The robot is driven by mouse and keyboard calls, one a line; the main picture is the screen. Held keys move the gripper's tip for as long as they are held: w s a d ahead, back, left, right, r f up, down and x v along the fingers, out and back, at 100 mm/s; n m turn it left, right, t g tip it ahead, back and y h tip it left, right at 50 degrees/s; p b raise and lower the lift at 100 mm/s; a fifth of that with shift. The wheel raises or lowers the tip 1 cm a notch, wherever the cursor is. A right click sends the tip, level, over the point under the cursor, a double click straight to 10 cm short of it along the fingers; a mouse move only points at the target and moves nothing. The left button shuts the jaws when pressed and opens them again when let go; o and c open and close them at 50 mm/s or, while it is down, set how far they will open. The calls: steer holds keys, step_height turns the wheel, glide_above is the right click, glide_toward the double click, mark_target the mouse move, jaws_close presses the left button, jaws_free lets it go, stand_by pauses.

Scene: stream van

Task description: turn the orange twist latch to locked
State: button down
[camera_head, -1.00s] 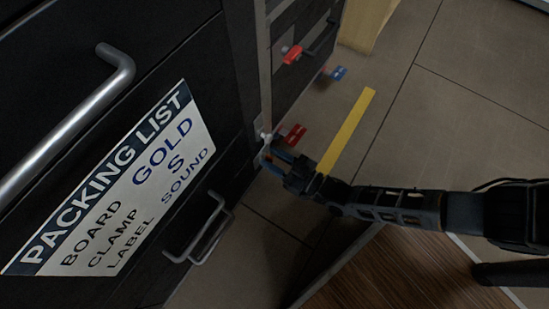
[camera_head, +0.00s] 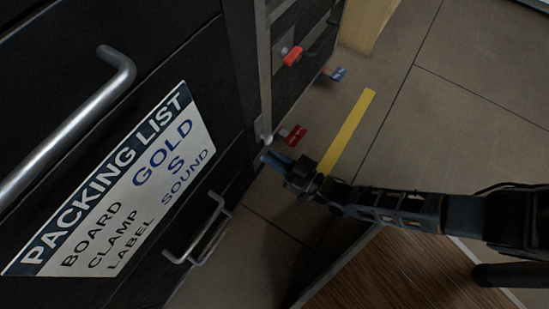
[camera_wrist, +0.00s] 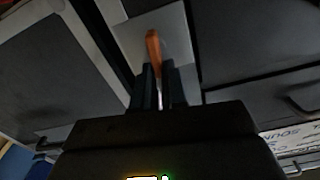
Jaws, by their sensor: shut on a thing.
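The orange twist latch (camera_wrist: 153,48) shows in the wrist view as a narrow handle on a pale metal plate (camera_wrist: 182,38). Its handle runs nearly upright in that view, with its lower end between my fingers. My gripper (camera_wrist: 158,76) is shut on it, one dark finger on each side. In the head view my gripper (camera_head: 270,157) is at the dark cabinet's corner, its bluish fingers close together. I cannot make out the orange handle there. The latch's lower end and pivot are hidden by the fingers.
A red handle (camera_head: 292,56) sits farther along the cabinet side. Red (camera_head: 293,136) and blue (camera_head: 338,74) tags lie low beyond my gripper. Metal pull handles (camera_head: 202,232) stick out near a packing-list sign (camera_head: 125,185). The tiled floor with a yellow strip (camera_head: 346,130) is clear.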

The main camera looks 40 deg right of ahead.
steer(key=m, duration=0.1)
steer(key=f+m, duration=0.1)
steer(key=m, duration=0.1)
steer(key=shift+d, duration=0.35)
steer(key=m, duration=0.4)
steer(key=shift+d+f+m, duration=0.2)
steer(key=shift+f+m, duration=0.05)
steer(key=shift+m, duration=0.15)
steer(key=m, duration=0.4)
steer(key=shift+d+f, duration=0.1)
steer(key=shift+f, duration=0.25)
steer(key=shift+f+m, duration=0.15)
steer(key=shift+m, duration=0.9)
steer(key=shift+f+m, duration=0.1)
steer(key=shift+m, duration=0.95)
steer(key=shift+w, duration=0.1)
steer(key=c, duration=1.2)
jaws_free()
steer(key=shift+d+r+m, duration=0.1)
steer(key=shift+m, duration=0.2)
steer(key=shift+p+v, duration=0.9)
steer(key=shift+v, duration=2.95)
